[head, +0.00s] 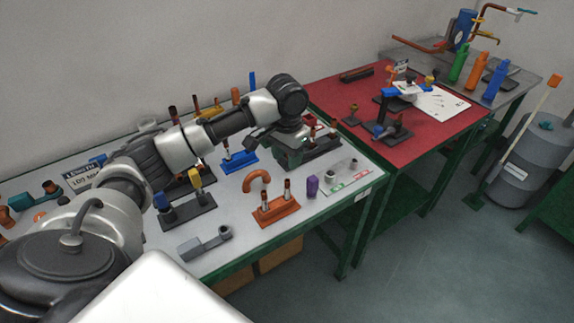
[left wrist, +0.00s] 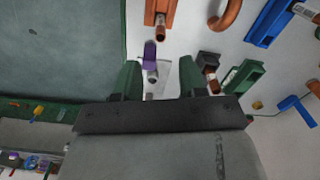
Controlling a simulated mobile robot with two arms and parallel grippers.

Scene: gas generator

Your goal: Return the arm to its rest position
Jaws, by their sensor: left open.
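My left arm (head: 185,145) reaches from the left across the grey-topped table (head: 225,188). My left gripper (head: 289,155) hangs over the table's right part, pointing down. In the left wrist view its two green fingers (left wrist: 158,78) stand apart with a gap between them. A purple block (left wrist: 150,54) and a small grey piece show beyond and within that gap, and neither appears gripped. Whether the fingers touch anything on the table is hard to tell. My right gripper is in neither view.
An orange stand (head: 275,210) and the purple block (head: 312,187) are in front of the gripper. A blue stand (head: 238,161) and a dark stand (head: 318,155) are close beside it. A red table (head: 440,125) stands to the right, with open floor (head: 430,235) in front.

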